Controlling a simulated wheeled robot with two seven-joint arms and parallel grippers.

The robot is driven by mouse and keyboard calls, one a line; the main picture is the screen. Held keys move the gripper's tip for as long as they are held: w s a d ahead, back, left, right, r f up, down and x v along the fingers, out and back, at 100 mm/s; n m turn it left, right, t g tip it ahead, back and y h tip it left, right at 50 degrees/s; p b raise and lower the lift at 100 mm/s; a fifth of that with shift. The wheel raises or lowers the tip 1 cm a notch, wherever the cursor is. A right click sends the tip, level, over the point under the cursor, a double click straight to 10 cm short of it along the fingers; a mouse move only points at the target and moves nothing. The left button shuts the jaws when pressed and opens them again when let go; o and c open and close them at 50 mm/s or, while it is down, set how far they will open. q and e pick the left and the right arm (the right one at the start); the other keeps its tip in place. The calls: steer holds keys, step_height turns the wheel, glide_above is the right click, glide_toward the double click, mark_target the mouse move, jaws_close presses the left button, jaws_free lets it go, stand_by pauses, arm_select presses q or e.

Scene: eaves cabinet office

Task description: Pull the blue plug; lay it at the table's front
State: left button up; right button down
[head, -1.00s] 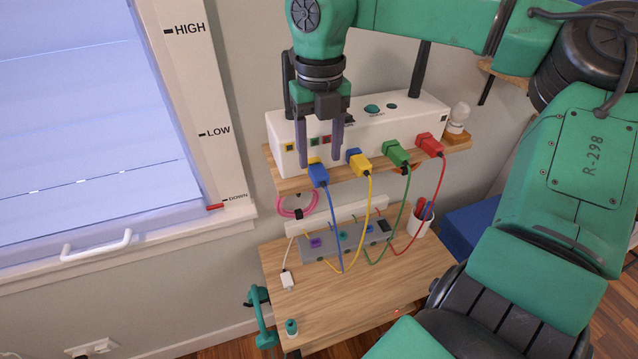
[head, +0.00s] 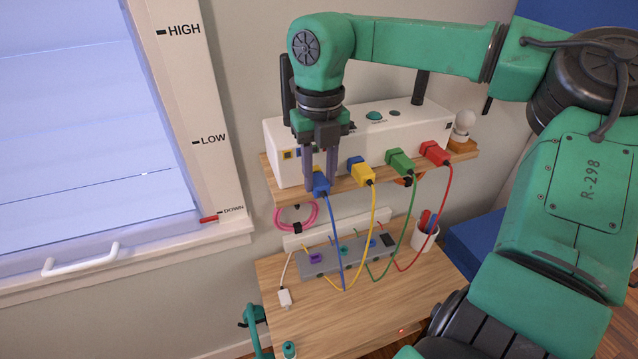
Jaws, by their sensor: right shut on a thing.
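The blue plug (head: 321,184) is on a blue cable at the left end of the white box's front (head: 286,137), above the wooden shelf edge. My right gripper (head: 320,186) points down from above and is shut on the blue plug, with a finger on each side. The fingers hide part of the plug and whether it still sits in its socket. The blue cable (head: 335,245) hangs down to the grey power strip on the wooden table (head: 375,310). The table's front part is bare.
Yellow (head: 363,173), green (head: 400,162) and red (head: 435,153) plugs stand in a row to the right, with cables hanging to the grey power strip (head: 330,262). A pen cup (head: 425,237) and white connector (head: 285,298) are on the table. A window is left.

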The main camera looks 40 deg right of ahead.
steer(key=shift+s+f, duration=0.15)
steer(key=shift+f, duration=0.05)
steer(key=shift+s+a+r, duration=0.1)
steer(key=shift+s+a, duration=0.05)
steer(key=shift+s, duration=0.05)
steer(key=s+b, duration=0.1)
steer(key=s+a+b, duration=0.1)
steer(key=s, duration=0.1)
stand_by(0.7)
steer(key=shift+r, duration=0.1)
